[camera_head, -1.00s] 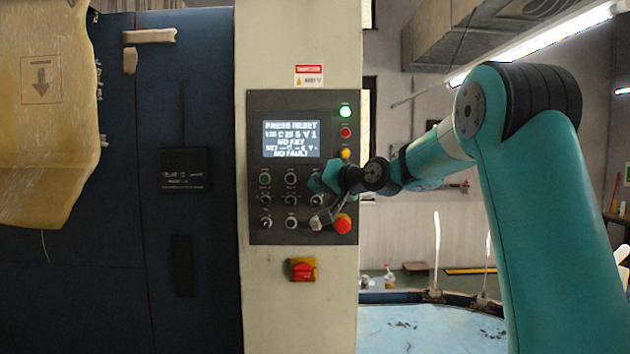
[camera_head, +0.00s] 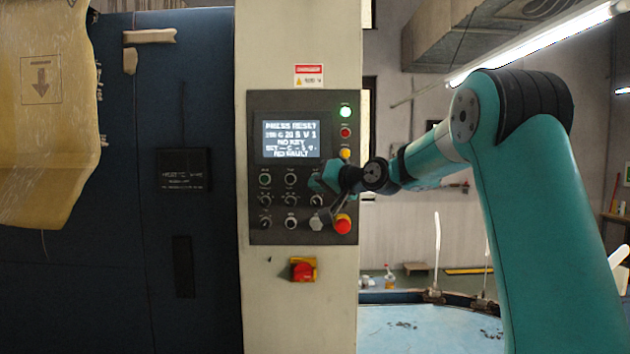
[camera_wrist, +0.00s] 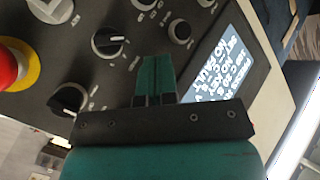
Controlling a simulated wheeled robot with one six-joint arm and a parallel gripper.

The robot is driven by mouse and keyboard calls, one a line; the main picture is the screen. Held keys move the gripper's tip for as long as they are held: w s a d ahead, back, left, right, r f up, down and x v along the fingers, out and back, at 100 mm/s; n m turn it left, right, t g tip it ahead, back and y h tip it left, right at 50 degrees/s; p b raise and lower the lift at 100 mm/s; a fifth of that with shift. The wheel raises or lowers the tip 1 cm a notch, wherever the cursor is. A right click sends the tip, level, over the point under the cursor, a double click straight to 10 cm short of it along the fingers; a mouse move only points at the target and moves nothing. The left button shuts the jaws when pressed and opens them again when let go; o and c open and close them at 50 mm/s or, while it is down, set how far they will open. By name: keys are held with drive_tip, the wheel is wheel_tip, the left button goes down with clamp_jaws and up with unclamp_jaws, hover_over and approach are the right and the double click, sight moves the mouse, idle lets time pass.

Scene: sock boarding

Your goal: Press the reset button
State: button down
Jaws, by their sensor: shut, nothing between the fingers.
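A dark control panel (camera_head: 255,225) is set in a pale column, with a lit screen (camera_head: 291,139) whose top line reads "PRESS RESET". Several knobs and buttons sit below it; I cannot read which is labelled reset. A red mushroom button (camera_head: 342,223) on a yellow ring is at the lower right and shows at the left edge of the wrist view (camera_wrist: 8,68). A grey faceted knob (camera_head: 316,222) is beside it. My gripper (camera_wrist: 157,60) is shut and empty over the panel, between a black knob (camera_wrist: 108,41) and the screen. Contact is unclear.
A blue round table (camera_head: 440,335) lies at the lower right.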

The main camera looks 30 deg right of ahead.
drive_tip(key=shift+w+d, duration=0.15)
drive_tip(key=shift+w, duration=0.05)
drive_tip(key=shift+s, duration=0.15)
idle(0.5)
drive_tip(key=shift+s+a+b, duration=0.45)
drive_tip(key=shift+s+b, duration=0.1)
drive_tip(key=shift+s+a+b, duration=0.7)
drive_tip(key=shift+s+b, duration=0.05)
drive_tip(key=shift+s, duration=0.3)
drive_tip(key=shift+s+a+b, duration=0.7)
drive_tip(key=shift+s+b, duration=0.05)
drive_tip(key=shift+s, duration=0.25)
